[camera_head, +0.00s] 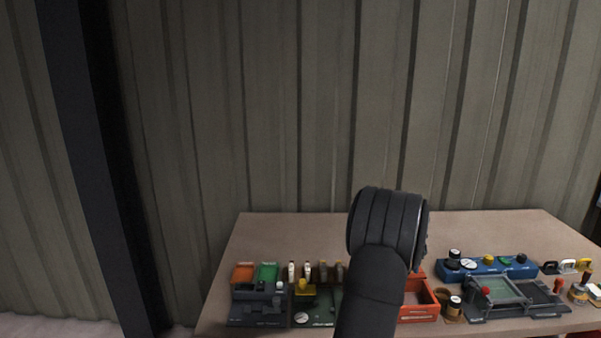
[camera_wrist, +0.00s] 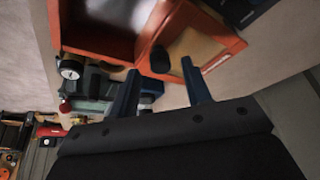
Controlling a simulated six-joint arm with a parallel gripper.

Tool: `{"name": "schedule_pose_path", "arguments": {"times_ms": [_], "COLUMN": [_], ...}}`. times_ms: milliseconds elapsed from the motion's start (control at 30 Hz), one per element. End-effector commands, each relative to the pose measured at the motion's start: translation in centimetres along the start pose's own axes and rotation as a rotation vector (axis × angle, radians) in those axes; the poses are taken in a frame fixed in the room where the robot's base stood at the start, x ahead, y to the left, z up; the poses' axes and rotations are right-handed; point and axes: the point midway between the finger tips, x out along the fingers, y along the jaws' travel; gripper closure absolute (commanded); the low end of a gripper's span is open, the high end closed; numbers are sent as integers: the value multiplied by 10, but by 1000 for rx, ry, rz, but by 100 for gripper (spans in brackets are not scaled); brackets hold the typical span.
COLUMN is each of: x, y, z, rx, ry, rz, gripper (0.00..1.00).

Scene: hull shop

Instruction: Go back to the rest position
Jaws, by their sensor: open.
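My gripper (camera_wrist: 160,92) shows in the wrist view with its two dark fingers apart and nothing between them. An orange open box (camera_wrist: 220,52) with compartments lies just beyond the fingertips; I cannot tell whether they touch it. In the head view my dark arm rises over the middle of the table (camera_head: 290,232) and hides the gripper. The orange box shows in part to the right of my arm in the head view (camera_head: 418,312).
Left of my arm stand a grey fixture (camera_head: 258,304) and orange and green bins (camera_head: 255,272). To the right are a blue block with knobs (camera_head: 485,267) and a grey framed fixture (camera_head: 510,298). The table's back strip is clear, before a ribbed wall (camera_head: 300,110).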

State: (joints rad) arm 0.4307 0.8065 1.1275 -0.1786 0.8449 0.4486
Motion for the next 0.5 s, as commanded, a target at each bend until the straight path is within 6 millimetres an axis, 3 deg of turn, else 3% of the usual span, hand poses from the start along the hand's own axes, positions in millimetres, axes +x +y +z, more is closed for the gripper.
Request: {"name": "schedule_pose_path", "arguments": {"times_ms": [200, 500], "x": [19, 20], "y": [0, 1], "z": [0, 0], "rx": [0, 0], "ry": [-1, 0], "rz": [1, 0], "gripper": [56, 56]}}
